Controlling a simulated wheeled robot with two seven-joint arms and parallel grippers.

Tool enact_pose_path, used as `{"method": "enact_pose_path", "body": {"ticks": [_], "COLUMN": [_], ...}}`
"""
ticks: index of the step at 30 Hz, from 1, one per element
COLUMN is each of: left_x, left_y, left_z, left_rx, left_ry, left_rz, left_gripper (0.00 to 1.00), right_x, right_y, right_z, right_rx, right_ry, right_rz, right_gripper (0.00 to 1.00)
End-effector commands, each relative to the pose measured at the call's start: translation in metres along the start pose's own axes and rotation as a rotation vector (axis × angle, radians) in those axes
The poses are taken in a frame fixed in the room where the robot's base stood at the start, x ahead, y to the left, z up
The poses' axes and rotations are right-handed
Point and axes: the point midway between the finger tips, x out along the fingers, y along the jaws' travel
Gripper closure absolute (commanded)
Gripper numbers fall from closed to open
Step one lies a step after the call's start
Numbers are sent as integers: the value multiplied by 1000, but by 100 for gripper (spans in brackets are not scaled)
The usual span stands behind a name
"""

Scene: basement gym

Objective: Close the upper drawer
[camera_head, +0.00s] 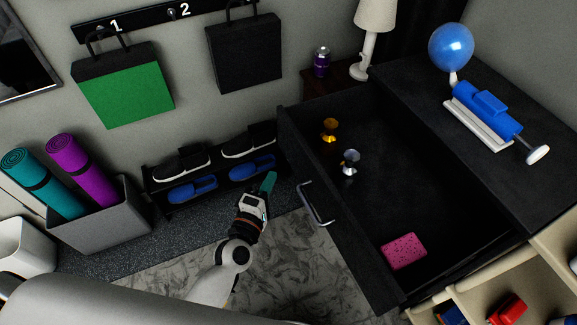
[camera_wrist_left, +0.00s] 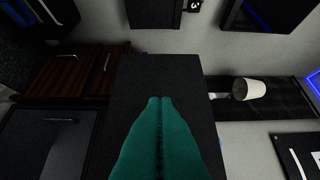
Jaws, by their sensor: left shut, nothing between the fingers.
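The upper drawer (camera_head: 347,240) is black and stands pulled out of the black cabinet (camera_head: 405,80) on the right of the head view. Its front carries a metal bar handle (camera_head: 313,207). Inside lie a gold object (camera_head: 330,129), a silver object (camera_head: 350,162) and a pink sponge (camera_head: 404,251). My left gripper (camera_head: 269,182) has teal fingers pressed together and empty. It is to the left of the drawer front, apart from the handle in the head view. In the left wrist view its fingertips (camera_wrist_left: 160,100) show against a dark panel (camera_wrist_left: 158,72). My right gripper is not visible.
A shoe rack (camera_head: 215,172) stands against the wall behind my left gripper. A grey bin (camera_head: 100,225) holds rolled mats. Floor (camera_head: 290,262) shows in front of the drawer.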

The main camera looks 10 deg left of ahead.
Motion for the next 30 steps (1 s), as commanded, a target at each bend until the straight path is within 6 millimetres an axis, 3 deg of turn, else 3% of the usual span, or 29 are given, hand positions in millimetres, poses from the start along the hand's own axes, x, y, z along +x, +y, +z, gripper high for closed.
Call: {"method": "enact_pose_path", "body": {"ticks": [4, 9, 30], "left_x": [32, 47, 55], "left_y": [-1, 0, 0], "left_z": [0, -20, -28], "left_rx": [0, -2, 2], "left_ry": [0, 0, 0], "left_rz": [-1, 0, 1], "left_gripper": [100, 100, 100], "right_x": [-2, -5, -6], "right_y": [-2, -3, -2], "right_z": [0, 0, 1], "right_rx": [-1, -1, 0], "right_ry": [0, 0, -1], "right_rz": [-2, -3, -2], "right_gripper": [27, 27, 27]}}
